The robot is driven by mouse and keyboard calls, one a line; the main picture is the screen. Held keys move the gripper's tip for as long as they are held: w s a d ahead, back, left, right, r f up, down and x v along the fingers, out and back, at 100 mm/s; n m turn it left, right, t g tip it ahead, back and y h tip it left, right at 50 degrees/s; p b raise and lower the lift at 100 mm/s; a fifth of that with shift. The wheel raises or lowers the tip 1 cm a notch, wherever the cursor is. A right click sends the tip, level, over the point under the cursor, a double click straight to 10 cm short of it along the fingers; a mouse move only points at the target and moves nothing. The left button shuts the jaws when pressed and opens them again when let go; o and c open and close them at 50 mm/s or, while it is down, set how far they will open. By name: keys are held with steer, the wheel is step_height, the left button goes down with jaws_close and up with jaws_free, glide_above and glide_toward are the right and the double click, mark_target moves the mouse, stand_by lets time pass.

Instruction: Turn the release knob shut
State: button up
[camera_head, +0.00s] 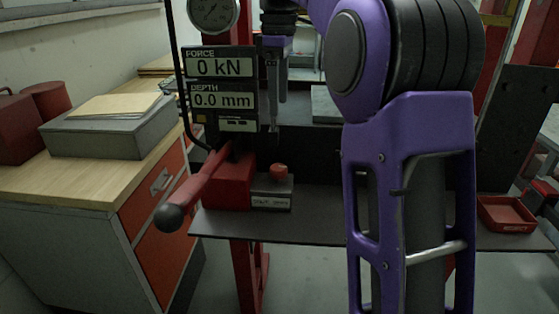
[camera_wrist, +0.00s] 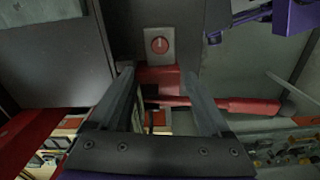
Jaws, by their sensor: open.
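The release knob (camera_head: 278,170) is a small red knob on a grey block with a label, on the press's dark shelf beside the red pump block (camera_head: 228,183). In the wrist view the knob (camera_wrist: 159,45) is a red disc with a pale mark on a light plate.
A red lever (camera_head: 196,184) with a dark ball end sticks out front left of the pump block. The panel (camera_head: 220,88) reads 0 kN and 0.0 mm. A wooden-topped cabinet (camera_head: 100,185) stands left. A red tray (camera_head: 506,213) lies at the shelf's right.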

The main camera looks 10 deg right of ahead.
mark_target(279, 167)
step_height(279, 167, down, 16)
steer(key=b, duration=0.4)
steer(key=shift+f, duration=0.2)
jaws_close()
